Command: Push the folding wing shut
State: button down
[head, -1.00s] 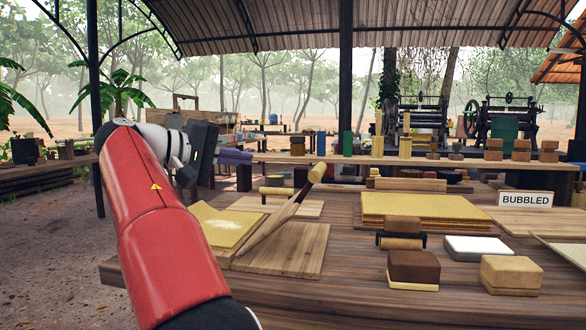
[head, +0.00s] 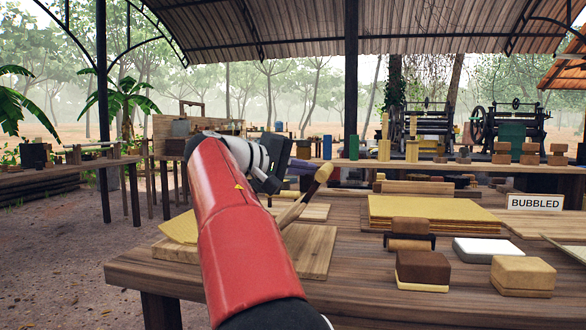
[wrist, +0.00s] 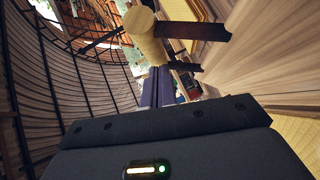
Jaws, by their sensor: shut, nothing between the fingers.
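The folding wing (head: 296,208) appears in the head view as a thin wooden panel tilted up from a flat board on the table, seen nearly edge-on. A roller-like bar with a pale yellow end (head: 323,173) is at its raised edge. In the wrist view the wing seems to be the large pale wood surface (wrist: 275,50) at upper right, with the yellow bar (wrist: 145,38) at top. My gripper (head: 303,165) is shut and empty, at about the height of the raised edge. Its purple fingers also show in the wrist view (wrist: 157,85). My arm hides the wing's lower left part; contact cannot be told.
Roller machines (head: 510,130) stand behind.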

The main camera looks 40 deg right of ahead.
jog(key=shift+s+d+f, duration=0.1)
jog(key=shift+s, duration=0.05)
jog(key=s+d+f+m+t+y+b, duration=0.1)
jog(key=s+d+f+m+y+b, duration=0.1)
jog(key=s+d+f, duration=0.1)
jog(key=shift+s+f+y, duration=0.2)
jog(key=shift+f+y, duration=0.1)
jog(key=shift+f, duration=0.35)
dwell(0.3)
